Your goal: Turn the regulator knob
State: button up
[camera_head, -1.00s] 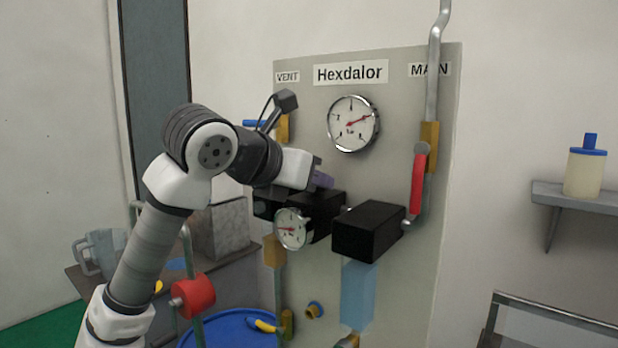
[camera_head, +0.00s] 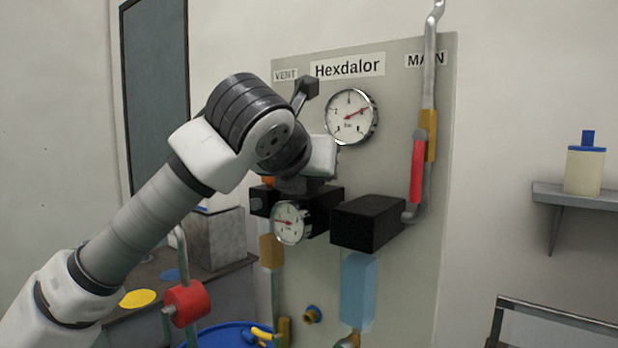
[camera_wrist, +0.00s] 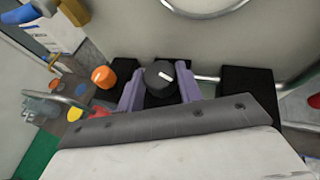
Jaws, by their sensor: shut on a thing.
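The regulator knob (camera_wrist: 159,74) is a round dark knob with a white mark, seen from above in the wrist view. My gripper (camera_wrist: 160,92) has its two purple fingers on either side of the knob and is shut on it. In the head view my gripper (camera_head: 306,184) points down onto the black regulator body (camera_head: 322,206), and my wrist hides the knob there. A small round gauge (camera_head: 291,223) sits on the front of that body.
The panel (camera_head: 405,90) carries a larger gauge (camera_head: 351,117) above and a red lever (camera_head: 417,171) at right. A black box (camera_head: 367,222) stands right of the regulator. An orange knob (camera_wrist: 104,77) lies left of my fingers. A red round part (camera_head: 187,302) is at lower left.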

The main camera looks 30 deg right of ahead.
jog(key=o, duration=1)
jog(key=b+v, duration=0.3)
jog(key=v, duration=1)
jog(key=shift+s+a+r, duration=0.2)
jog(key=shift+a+r, duration=0.05)
jog(key=shift+a, duration=0.05)
